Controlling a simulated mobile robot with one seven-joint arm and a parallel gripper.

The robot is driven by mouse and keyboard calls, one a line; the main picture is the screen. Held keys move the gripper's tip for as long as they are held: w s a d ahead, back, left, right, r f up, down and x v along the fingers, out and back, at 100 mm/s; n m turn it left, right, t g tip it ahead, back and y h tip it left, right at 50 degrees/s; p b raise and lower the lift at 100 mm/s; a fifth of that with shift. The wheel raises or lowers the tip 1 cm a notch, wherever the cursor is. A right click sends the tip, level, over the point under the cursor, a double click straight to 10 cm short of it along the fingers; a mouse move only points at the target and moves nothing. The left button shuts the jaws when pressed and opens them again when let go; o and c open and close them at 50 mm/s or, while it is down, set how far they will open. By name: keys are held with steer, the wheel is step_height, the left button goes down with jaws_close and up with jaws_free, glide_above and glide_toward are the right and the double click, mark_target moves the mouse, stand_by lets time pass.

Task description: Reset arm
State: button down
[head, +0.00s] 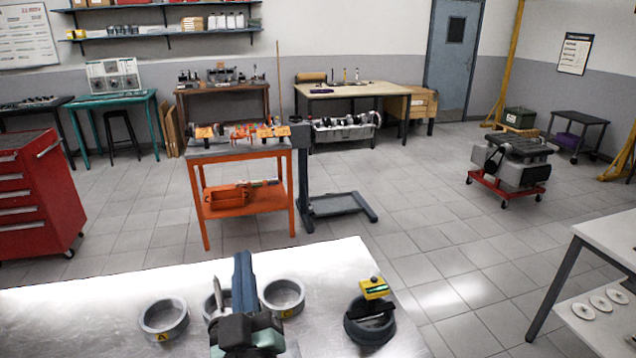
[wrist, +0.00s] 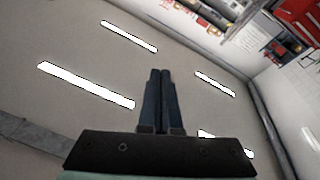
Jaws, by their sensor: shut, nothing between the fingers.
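My gripper (head: 242,256) is above the metal table (head: 100,290) at the bottom of the head view, with its dark fingers pointing up. In the wrist view the two fingers (wrist: 160,72) lie side by side against each other, shut and empty. The wrist view looks at the ceiling and its bright light strips (wrist: 86,85). My arm partly hides a middle grey ring in the head view.
A grey ring (head: 163,332) and another ring (head: 298,306) lie either side of my arm. A dark round holder (head: 354,331) with a yellow-green piece (head: 374,287) stands right. An orange cart (head: 249,204) stands beyond the table.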

steer(key=s+d+r+m+t+h, duration=0.1)
steer(key=s+d+r+t, duration=0.15)
steer(key=r, duration=0.75)
steer(key=s+d+r+m+t, duration=0.1)
steer(key=d+r+m, duration=0.15)
steer(key=r, duration=0.75)
steer(key=s+d+r+m+t+h, duration=0.1)
steer(key=s+d+r+h, duration=0.1)
steer(key=s+r, duration=0.3)
steer(key=s+d+r+m+t+h, duration=0.1)
steer(key=s+d+r, duration=0.3)
steer(key=r, duration=0.5)
steer(key=s+m+t, duration=0.1)
steer(key=s, duration=0.1)
steer(key=shift+s+r+h, duration=0.25)
steer(key=shift+s+h, duration=0.05)
steer(key=shift+h, duration=0.1)
steer(key=shift+f+m+t, duration=0.1)
steer(key=shift+m+t, duration=0.15)
